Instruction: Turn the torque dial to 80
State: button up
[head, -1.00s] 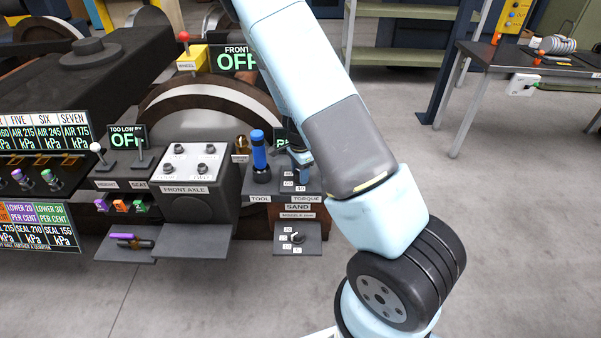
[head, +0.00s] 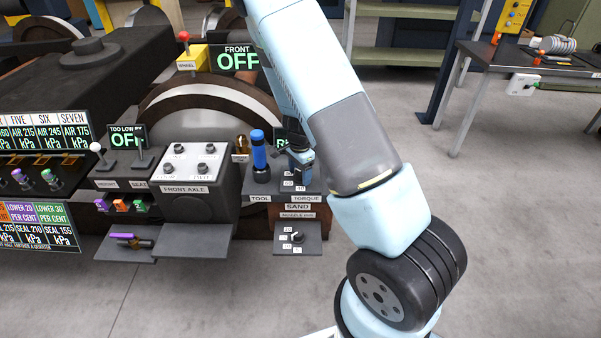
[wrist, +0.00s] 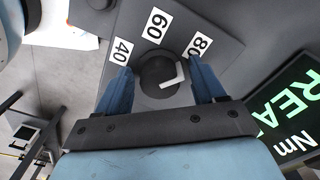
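The torque dial (wrist: 157,74) is a dark round knob with a bent white mark on its right side, seen in the wrist view. White labels 40 (wrist: 121,51), 60 (wrist: 158,24) and 80 (wrist: 199,46) stand around it. I cannot tell exactly which value the mark indicates. My gripper (wrist: 162,84) is open, with one blue finger on each side of the knob and visible gaps between. In the head view my gripper (head: 299,160) is over the TORQUE panel (head: 307,198) and hides the dial.
A green-lit Nm display (wrist: 296,108) is right of the dial in the wrist view. In the head view, a blue-handled tool (head: 259,155) stands close left of my gripper. A lower SAND panel with a small knob (head: 297,238) is below. Open floor lies right.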

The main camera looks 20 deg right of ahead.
aim_at(300, 171)
notch_tip(300, 171, up, 14)
jog(key=shift+f, duration=0.15)
dwell(0.7)
jog(key=s+r+n+t+y, duration=0.1)
jog(key=s+r+n, duration=0.4)
jog(key=r, duration=0.5)
jog(key=s+r+n+t+y, duration=0.1)
jog(key=s+r+n, duration=0.2)
jog(key=s+r, duration=0.55)
jog(key=s+r+n+t+h, duration=0.2)
jog(key=s+r+n, duration=0.4)
jog(key=s+r, duration=0.4)
jog(key=s+t, duration=0.1)
jog(key=s, duration=0.3)
jog(key=shift+s+d+r+t, duration=0.25)
jog(key=shift+s+r+t, duration=0.05)
jog(key=shift+s+r, duration=0.1)
